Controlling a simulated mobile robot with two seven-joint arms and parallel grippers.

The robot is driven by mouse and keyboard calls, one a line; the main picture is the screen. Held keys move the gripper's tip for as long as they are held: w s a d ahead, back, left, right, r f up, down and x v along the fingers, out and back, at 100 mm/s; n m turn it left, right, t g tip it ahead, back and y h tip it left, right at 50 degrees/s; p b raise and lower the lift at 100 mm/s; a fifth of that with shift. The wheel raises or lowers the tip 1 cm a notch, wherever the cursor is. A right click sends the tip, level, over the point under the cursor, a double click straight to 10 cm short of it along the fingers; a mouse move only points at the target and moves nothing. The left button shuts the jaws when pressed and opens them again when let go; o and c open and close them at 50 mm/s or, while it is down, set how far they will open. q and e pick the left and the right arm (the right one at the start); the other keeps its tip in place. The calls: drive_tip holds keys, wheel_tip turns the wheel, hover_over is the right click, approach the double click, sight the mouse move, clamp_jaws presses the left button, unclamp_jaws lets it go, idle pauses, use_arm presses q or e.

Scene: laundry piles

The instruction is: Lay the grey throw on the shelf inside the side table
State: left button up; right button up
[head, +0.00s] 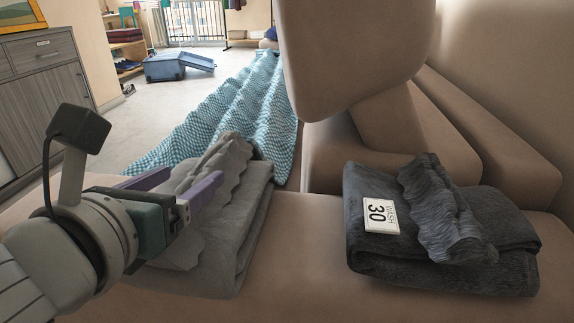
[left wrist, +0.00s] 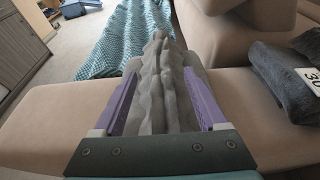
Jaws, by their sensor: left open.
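A light grey folded throw (head: 245,220) lies on the beige sofa seat, with a wavy ridge bunched along its top. It also shows in the left wrist view (left wrist: 158,95). My left gripper (head: 202,173) is over this throw, its purple fingers spread on either side of the ridge; the left wrist view (left wrist: 160,75) shows the ridge running between them. The gripper is open, and I cannot tell whether the fingers touch the cloth. My right gripper is not in view. I see no side table or inner shelf.
A dark grey folded cloth (head: 440,245) with a "30 WASH" tag (head: 380,215) lies to the right on the sofa. A blue checked cloth (head: 235,105) trails behind. A grey cabinet (head: 50,95) stands at left. An open blue suitcase (head: 175,67) lies on the floor.

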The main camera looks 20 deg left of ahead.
sight(199, 173)
use_arm(q)
drive_tip(key=b+x, duration=0.1)
drive_tip(key=x, duration=0.1)
drive_tip(key=b+x, duration=0.1)
drive_tip(key=x, duration=0.1)
drive_tip(key=shift+w+f, duration=0.3)
drive_tip(key=shift+w+b, duration=0.25)
drive_tip(key=shift+b, duration=0.05)
drive_tip(key=shift+s, duration=0.1)
drive_tip(key=shift+c, duration=0.3)
clamp_jaws()
drive_tip(key=shift+r, duration=0.1)
idle(0.3)
